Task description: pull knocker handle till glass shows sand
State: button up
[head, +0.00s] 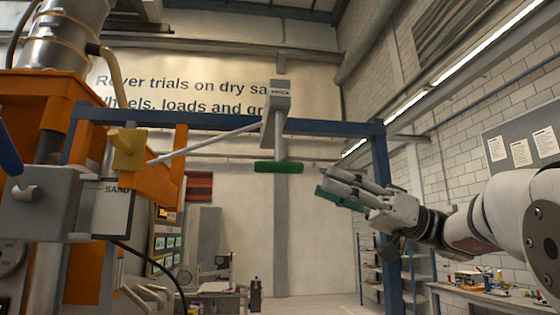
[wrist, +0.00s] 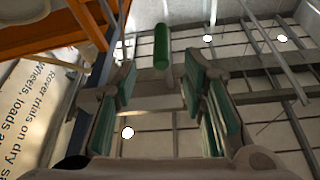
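The knocker's green handle (head: 278,167) hangs level at the lower end of a grey bracket labelled with small text (head: 276,105), under a blue beam. In the wrist view my gripper (wrist: 160,82) is open and empty, and the handle (wrist: 161,46) shows ahead between the fingertips. I cannot make out sand in any glass.
The blue beam (head: 330,127) and its right post (head: 384,190) frame the space around my arm. Orange machinery (head: 60,95) stands at left. A workbench (head: 480,293) with small items is at lower right. The air between gripper and handle looks clear.

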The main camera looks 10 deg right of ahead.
aim_at(280, 167)
jog(key=p+x, duration=0.1)
jog(key=x, duration=0.3)
jog(key=p+x, duration=0.1)
jog(key=x, duration=0.4)
jog(key=shift+s+a+r+p, duration=0.15)
jog(key=shift+s+a+p, duration=0.05)
jog(key=shift+a+p, duration=0.1)
jog(key=shift+w+a+r, duration=0.15)
jog(key=shift+a, duration=0.35)
grip_shut()
